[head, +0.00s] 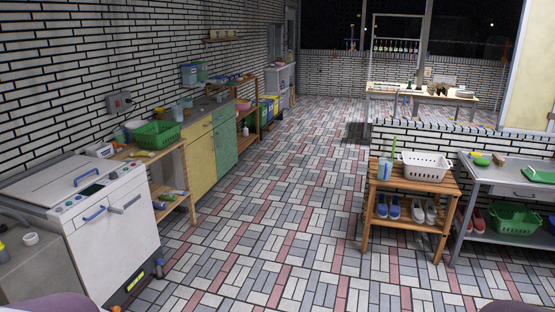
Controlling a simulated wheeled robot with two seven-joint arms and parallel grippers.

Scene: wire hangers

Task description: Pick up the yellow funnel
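I cannot make out a yellow funnel for certain. A small yellow item (475,154) lies on the grey metal table (512,175) at the right, close to a green bowl (481,162); its shape is too small to tell. Another small yellowish item (142,154) lies on the wooden shelf unit at the left, in front of a green basket (157,134). Neither of my grippers shows in the head view.
A white washing machine (118,225) stands at the near left, with yellow and green cabinets (212,150) beyond. A wooden rack (412,180) at the right holds a white basket (425,166) and shoes. The tiled floor (280,215) between is clear.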

